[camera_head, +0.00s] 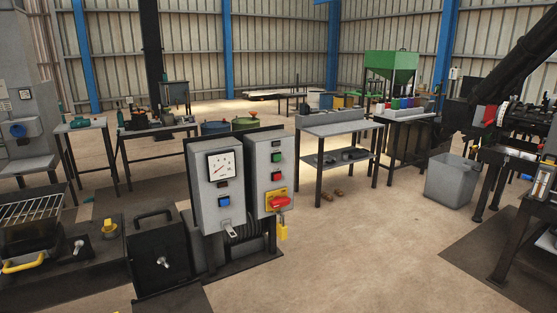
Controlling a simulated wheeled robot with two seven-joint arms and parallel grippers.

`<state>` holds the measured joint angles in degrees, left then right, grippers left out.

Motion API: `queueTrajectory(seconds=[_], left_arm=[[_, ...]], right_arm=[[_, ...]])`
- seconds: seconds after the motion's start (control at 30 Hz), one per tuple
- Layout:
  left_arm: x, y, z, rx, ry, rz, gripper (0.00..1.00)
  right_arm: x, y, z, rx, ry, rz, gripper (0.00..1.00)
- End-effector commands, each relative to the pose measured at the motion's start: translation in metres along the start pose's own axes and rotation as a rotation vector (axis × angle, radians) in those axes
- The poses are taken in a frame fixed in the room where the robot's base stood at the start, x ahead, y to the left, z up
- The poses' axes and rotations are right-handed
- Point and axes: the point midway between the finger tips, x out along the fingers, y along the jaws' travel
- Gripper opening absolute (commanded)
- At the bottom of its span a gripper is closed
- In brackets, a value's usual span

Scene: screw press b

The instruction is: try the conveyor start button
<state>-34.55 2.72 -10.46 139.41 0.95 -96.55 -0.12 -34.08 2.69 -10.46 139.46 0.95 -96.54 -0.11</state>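A grey control box (268,170) stands at the middle of the head view. Its front carries a green button (277,157), a red button (276,177) below it, and a red rotary switch (279,202) on a yellow plate. A yellow padlock (282,231) hangs under the switch. A second grey box (214,175) beside it on the left has a white dial gauge (221,164) and a blue button (224,201). Labels are too small to read, so I cannot tell which button is the conveyor start. Neither of my grippers is in view.
A grey table (333,128) stands behind the boxes to the right, with a grey bin (451,180) further right. Dark machinery fills the right edge. A black cabinet (158,255) stands at front left. The concrete floor (360,240) at front centre-right is clear.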

Motion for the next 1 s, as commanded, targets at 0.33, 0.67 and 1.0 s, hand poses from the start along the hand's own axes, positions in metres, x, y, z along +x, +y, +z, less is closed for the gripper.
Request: queueTrajectory(seconds=[0.33, 0.67, 1.0], left_arm=[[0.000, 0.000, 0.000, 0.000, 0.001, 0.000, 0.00], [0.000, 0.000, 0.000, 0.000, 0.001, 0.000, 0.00], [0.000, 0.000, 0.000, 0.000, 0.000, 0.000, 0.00]], right_arm=[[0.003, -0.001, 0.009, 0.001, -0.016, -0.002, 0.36], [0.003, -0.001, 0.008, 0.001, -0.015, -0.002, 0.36], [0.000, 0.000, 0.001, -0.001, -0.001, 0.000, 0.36]])
